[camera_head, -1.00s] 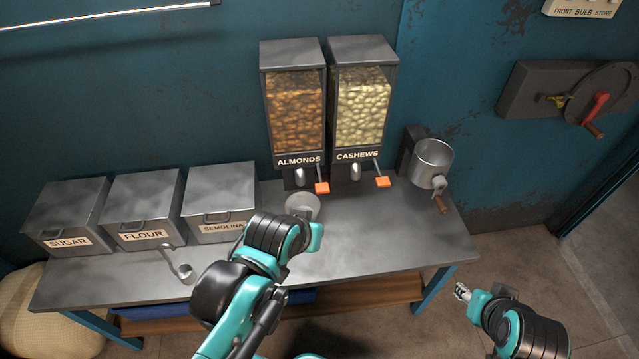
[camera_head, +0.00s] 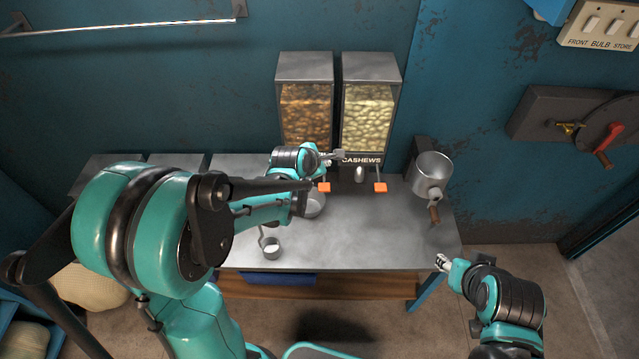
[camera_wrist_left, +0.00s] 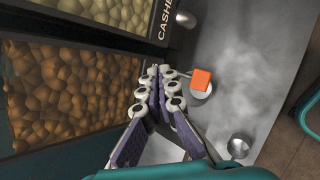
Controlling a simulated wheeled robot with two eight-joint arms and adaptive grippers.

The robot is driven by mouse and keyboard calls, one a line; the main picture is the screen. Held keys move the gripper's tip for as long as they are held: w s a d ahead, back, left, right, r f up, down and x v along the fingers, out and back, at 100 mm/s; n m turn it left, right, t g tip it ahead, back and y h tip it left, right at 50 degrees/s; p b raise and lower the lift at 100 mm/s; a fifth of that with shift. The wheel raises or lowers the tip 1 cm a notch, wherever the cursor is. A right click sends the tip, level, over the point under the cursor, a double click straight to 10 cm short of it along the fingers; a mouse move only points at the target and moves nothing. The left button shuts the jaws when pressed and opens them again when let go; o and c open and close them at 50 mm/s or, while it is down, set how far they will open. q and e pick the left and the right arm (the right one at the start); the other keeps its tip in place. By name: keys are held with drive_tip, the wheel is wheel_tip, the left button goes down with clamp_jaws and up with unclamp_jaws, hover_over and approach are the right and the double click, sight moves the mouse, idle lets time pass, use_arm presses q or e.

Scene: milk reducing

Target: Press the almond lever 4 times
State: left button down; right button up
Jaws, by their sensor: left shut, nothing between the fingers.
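The almond dispenser (camera_head: 306,112) stands at the back of the table, left of the cashew dispenser (camera_head: 369,118). The orange tip of the almond lever (camera_head: 324,187) shows just below my left gripper (camera_head: 338,157). In the left wrist view the orange tip (camera_wrist_left: 201,79) lies to the right of my left gripper's fingertips (camera_wrist_left: 162,74). The left fingers are shut and empty, in front of the dispenser's lower part. The ALMONDS label is hidden in the head view. Whether the fingers touch the lever, I cannot tell. My right gripper (camera_head: 441,262) hangs off the table's front right; its finger state is unclear.
The cashew lever's orange tip (camera_head: 380,187) is close on the right. A metal bowl (camera_head: 317,206) sits below the almond dispenser, partly hidden by my left arm. A small handled cup (camera_head: 271,248) stands in front. A cranked metal pot (camera_head: 431,172) is at the right end.

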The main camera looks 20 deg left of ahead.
sight(323, 189)
use_arm(q)
drive_tip(key=shift+a, duration=0.1)
drive_tip(key=shift+f, duration=0.2)
wheel_tip(323, 189, down, 8)
drive_tip(key=b, duration=0.6)
drive_tip(key=shift+w+r+b, duration=0.1)
drive_tip(key=shift+r+b, duration=0.05)
drive_tip(key=shift+b, duration=0.15)
drive_tip(key=shift+f+b, duration=0.35)
drive_tip(key=shift+f, duration=0.1)
idle(0.7)
drive_tip(key=shift+f+b, duration=0.4)
drive_tip(key=shift+b, duration=0.05)
